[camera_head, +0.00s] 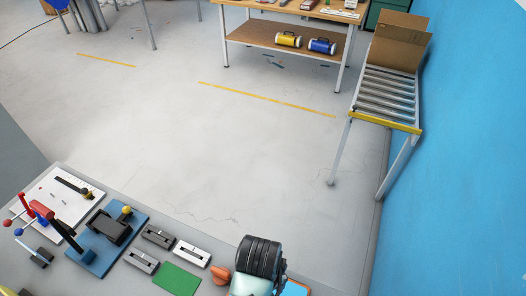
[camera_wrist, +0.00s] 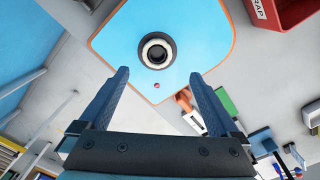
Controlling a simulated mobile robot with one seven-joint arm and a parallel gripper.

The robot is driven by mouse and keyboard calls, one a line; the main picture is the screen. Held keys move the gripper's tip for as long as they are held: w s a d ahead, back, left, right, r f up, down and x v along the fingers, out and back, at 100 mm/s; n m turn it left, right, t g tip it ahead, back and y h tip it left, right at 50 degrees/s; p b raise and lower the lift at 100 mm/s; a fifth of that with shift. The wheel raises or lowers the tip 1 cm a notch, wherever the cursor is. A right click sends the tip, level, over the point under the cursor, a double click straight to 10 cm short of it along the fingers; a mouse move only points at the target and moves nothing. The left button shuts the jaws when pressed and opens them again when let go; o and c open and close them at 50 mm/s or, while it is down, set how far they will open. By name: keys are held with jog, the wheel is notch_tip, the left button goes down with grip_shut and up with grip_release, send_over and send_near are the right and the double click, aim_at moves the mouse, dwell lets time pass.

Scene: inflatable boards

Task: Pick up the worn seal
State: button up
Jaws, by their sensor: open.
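A light blue board (camera_wrist: 205,38) with an orange edge fills the upper middle of the wrist view. A dark round fitting (camera_wrist: 157,50) with a pale ring inside sits on it. A tiny red ring or dot (camera_wrist: 156,86) lies just below the fitting. I cannot tell for sure which of these is the worn seal. My gripper (camera_wrist: 159,74) is open and empty, its two dark fingers pointing toward the board on either side of the red piece. In the head view, my arm hides most of the board (camera_head: 295,289).
A red bin (camera_wrist: 290,12) with a label ending in "RAP" stands beside the board. The bench also holds a green mat (camera_head: 177,279), an orange piece (camera_head: 220,274), grey slotted blocks (camera_head: 158,236) and a blue-based press (camera_head: 90,255). Open floor lies beyond.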

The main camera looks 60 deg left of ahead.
jog(key=shift+w+f+p, duration=0.15)
jog(key=shift+f+p, duration=0.2)
jog(key=shift+f, duration=1.5)
jog(key=shift+w+f+p, duration=0.1)
jog(key=shift+f+p, duration=0.2)
jog(key=shift+f, duration=1.55)
jog(key=c, duration=1.4)
